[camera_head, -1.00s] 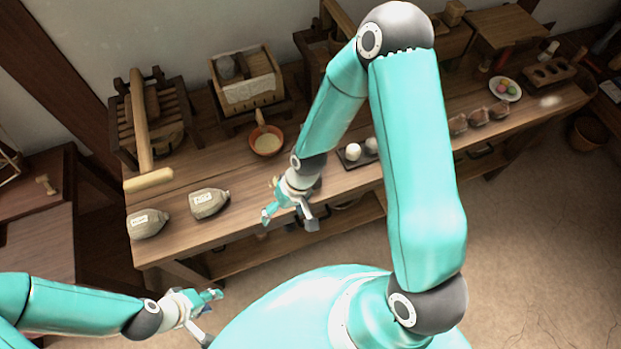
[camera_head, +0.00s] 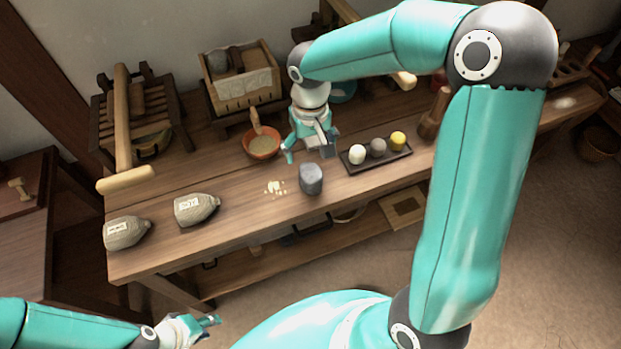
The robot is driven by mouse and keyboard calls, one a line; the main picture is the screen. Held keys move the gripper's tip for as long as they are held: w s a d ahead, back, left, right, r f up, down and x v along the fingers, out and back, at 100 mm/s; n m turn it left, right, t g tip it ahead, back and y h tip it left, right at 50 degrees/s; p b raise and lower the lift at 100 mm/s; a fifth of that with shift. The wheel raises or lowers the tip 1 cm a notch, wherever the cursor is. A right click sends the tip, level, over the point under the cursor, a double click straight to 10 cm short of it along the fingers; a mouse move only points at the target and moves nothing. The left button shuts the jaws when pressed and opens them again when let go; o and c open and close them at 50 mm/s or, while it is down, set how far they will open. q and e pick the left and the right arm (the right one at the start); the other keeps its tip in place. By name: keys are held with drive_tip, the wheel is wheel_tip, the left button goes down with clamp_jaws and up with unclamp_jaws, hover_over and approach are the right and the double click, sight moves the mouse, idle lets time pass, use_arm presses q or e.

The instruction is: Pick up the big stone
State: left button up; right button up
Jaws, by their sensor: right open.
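A dark grey stone (camera_head: 311,180) with a rounded, stubby shape stands near the front of the wooden workbench (camera_head: 245,212). My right gripper (camera_head: 311,154) is above the bench just behind the stone in the picture, pointing down with its fingers spread and nothing between them. I see a gap between the gripper and the stone's top. My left gripper (camera_head: 208,327) is low at the bottom edge, in front of the bench and far from the stone. It is partly cut off, so its opening is unclear.
Pale crumbs (camera_head: 275,187) lie left of the stone. A dark tray (camera_head: 372,166) with three small balls is to its right. An orange bowl (camera_head: 262,147) stands behind left. Two labelled sacks (camera_head: 196,208) lie further left. A wooden crate (camera_head: 243,87) stands at the back.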

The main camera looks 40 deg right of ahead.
sight(310, 171)
wheel_tip(310, 171, down, 4)
drive_tip(key=shift+f, duration=0.25)
drive_tip(key=shift+s+f, duration=0.1)
drive_tip(key=shift+f, duration=2.5)
drive_tip(key=shift+c, duration=0.3)
drive_tip(key=c, duration=1.6)
clamp_jaws()
drive_tip(key=shift+r, duration=0.1)
